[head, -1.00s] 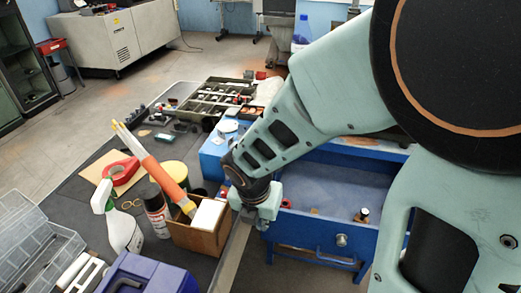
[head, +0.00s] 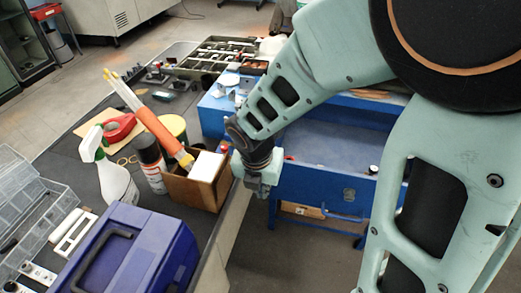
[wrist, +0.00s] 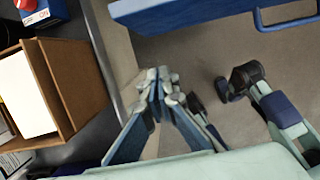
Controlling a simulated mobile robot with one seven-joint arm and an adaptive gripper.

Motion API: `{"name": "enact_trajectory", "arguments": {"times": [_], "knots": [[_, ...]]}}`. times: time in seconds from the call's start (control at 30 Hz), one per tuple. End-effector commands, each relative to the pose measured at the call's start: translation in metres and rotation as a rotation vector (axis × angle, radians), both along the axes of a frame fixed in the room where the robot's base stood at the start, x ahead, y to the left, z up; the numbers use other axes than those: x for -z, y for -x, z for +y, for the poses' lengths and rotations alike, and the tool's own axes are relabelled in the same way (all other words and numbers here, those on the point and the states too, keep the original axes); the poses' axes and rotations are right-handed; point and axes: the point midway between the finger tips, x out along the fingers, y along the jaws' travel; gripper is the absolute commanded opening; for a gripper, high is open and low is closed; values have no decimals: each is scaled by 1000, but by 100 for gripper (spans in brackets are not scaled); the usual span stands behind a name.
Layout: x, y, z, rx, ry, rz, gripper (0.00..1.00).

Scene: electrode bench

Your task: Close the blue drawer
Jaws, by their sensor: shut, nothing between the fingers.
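The blue drawer (head: 325,189) stands pulled out from the blue bench in the head view, its inside visible from above. Its front has a dark latch-like fitting and a bar handle (head: 343,217). In the wrist view the drawer's blue edge (wrist: 200,10) crosses the top, with a metal handle (wrist: 290,22) at the top right. My gripper (wrist: 160,80) is shut and empty, pointing towards the drawer with a visible gap below its edge. In the head view my wrist hangs at the drawer's left front corner; the fingertips are hard to make out.
A wooden box (head: 200,187) stands on the dark bench left of my gripper. A blue case (head: 130,255), a spray bottle (head: 118,180) and a clear organiser (head: 30,205) are further left. Open floor (head: 300,260) lies in front of the drawer.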

Motion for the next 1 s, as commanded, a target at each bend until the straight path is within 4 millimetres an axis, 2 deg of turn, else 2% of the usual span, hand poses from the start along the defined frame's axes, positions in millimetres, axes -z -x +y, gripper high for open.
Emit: {"name": "enact_trajectory", "arguments": {"times": [0.03,0.17,0.3,0.5,1.0], "knots": [[12,-1,0,0,0,0,0],[24,-4,-1,-1,0,0,0],[20,-25,-7,3,0,0,0],[19,-40,-12,0,1,1,0],[18,-44,-13,0,1,1,0]]}}
